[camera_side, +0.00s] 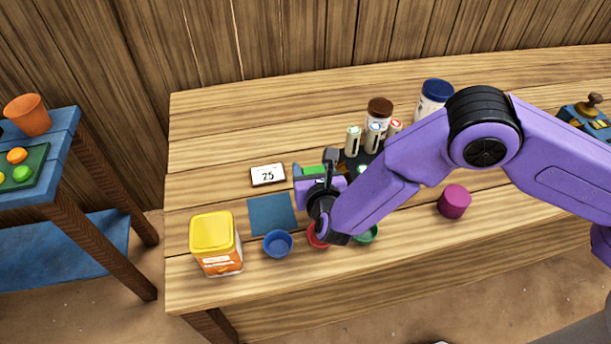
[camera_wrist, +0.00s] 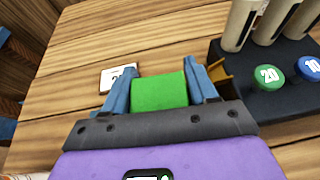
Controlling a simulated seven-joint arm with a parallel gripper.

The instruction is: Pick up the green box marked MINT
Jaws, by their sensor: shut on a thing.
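The green box (camera_wrist: 160,91) is between the two blue fingers of my gripper (camera_wrist: 158,88), which is shut on it in the wrist view. Its visible face is plain green, and no MINT mark shows. In the side view only a small part of the green box (camera_side: 314,170) shows beside my gripper (camera_side: 312,173); my wrist and arm hide the rest. I cannot tell whether the box touches the table or is above it.
A white card reading 25 (camera_side: 268,175) and a blue square (camera_side: 271,214) lie to the left. A yellow-lidded canister (camera_side: 216,243) and a blue bowl (camera_side: 278,244) stand in front. A dark rack (camera_wrist: 262,108) with tubes and numbered discs is close on the right.

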